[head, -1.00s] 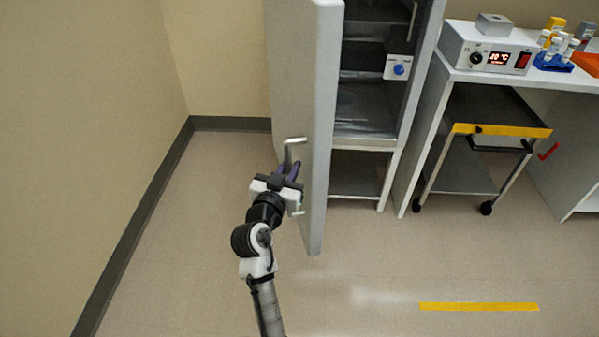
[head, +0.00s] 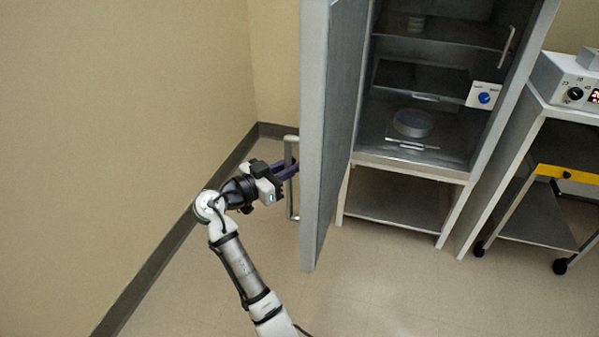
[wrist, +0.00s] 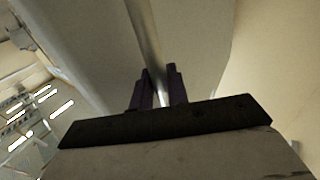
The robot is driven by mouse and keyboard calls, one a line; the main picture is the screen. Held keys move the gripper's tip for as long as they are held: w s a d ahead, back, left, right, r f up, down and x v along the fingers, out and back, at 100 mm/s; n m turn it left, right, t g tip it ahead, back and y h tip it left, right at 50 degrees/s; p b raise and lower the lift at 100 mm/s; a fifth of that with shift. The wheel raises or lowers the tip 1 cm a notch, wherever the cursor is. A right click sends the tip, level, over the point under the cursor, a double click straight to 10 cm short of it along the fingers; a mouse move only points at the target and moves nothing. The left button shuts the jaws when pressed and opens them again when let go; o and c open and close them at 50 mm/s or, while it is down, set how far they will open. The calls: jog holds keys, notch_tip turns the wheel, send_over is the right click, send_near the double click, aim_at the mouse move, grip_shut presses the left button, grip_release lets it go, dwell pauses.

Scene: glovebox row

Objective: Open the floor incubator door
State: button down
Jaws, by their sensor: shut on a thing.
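The floor incubator door (head: 318,130) stands wide open, swung out to the left of the incubator (head: 460,172). Its upright bar handle (head: 292,208) is on the door's outer face, toward the left wall. My gripper (head: 288,171) is shut on the handle at about mid-height, reaching it from the left. In the wrist view the handle (wrist: 145,40) runs between the two dark fingers (wrist: 160,92), with the pale door face behind it. The incubator interior shows shelves and a round grey dish (head: 412,123) on a lower shelf.
The left wall (head: 130,120) with its dark baseboard (head: 170,240) is close to my arm and the door. A bench (head: 535,95) with an instrument and a cart (head: 545,215) stand at the right. The floor (head: 390,280) in front of the incubator is clear.

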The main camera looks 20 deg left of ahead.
jog(key=shift+a+f, duration=0.1)
jog(key=shift+a, duration=0.1)
jog(key=c, duration=1.4)
grip_release()
jog(key=shift+c, duration=0.2)
jog(key=b+v, duration=0.2)
jog(key=v, duration=1.1)
jog(key=shift+s+a, duration=0.25)
jog(key=shift+s, duration=0.1)
